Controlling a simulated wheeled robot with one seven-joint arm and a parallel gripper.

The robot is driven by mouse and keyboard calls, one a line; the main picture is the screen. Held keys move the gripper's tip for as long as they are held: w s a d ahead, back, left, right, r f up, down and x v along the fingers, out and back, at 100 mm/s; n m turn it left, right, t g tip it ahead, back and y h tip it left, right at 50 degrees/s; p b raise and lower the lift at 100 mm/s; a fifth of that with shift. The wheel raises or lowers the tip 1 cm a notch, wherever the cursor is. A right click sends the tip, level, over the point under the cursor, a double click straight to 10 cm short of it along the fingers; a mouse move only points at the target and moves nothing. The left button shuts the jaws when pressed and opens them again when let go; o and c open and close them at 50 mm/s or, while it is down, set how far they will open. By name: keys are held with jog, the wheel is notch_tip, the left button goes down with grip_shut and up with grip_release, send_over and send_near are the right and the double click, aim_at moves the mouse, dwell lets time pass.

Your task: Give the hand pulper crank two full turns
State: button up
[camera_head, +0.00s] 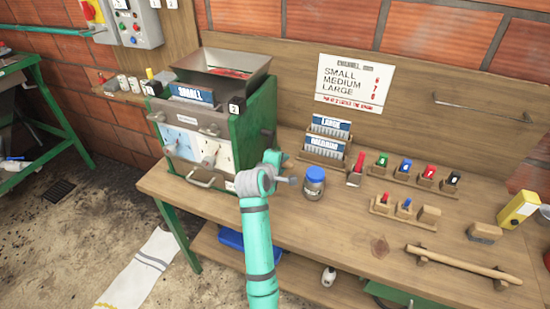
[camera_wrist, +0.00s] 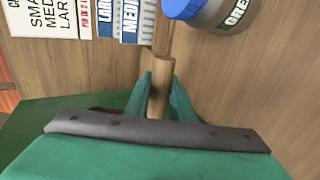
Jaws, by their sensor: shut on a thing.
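The hand pulper (camera_head: 255,125) is a green box with a metal hopper and a pale front panel. It stands at the left end of the wooden bench. In the wrist view my gripper (camera_wrist: 161,98) has its teal fingers on both sides of a round wooden handle (camera_wrist: 162,72), which looks like the crank's grip. The gripper is shut on it. In the head view my arm reaches to the pulper's right side and hides most of the crank and the fingertips. The crank's exact angle cannot be told.
A grease jar (camera_head: 314,182) with a blue lid stands close to the right of my arm. A wall board stands behind.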

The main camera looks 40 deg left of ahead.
jog(key=shift+w+a+f, duration=0.1)
jog(key=shift+w+f, duration=0.05)
jog(key=shift+w, duration=0.3)
jog(key=shift+w+a+f, duration=0.1)
jog(key=shift+w+a, duration=0.15)
jog(key=shift+w, duration=0.65)
jog(key=shift+w+a+f, duration=0.1)
jog(key=shift+w+a, duration=0.1)
jog(key=shift+w, duration=0.7)
jog(key=shift+w+a+r, duration=0.15)
jog(key=shift+w+r, duration=0.1)
jog(key=shift+w, duration=0.35)
jog(key=shift+w+a+r, duration=0.1)
jog(key=shift+w+r, duration=0.1)
jog(key=shift+w, duration=0.35)
jog(key=shift+w+a+r, duration=0.15)
jog(key=shift+w+r, duration=0.1)
jog(key=shift+w, duration=0.35)
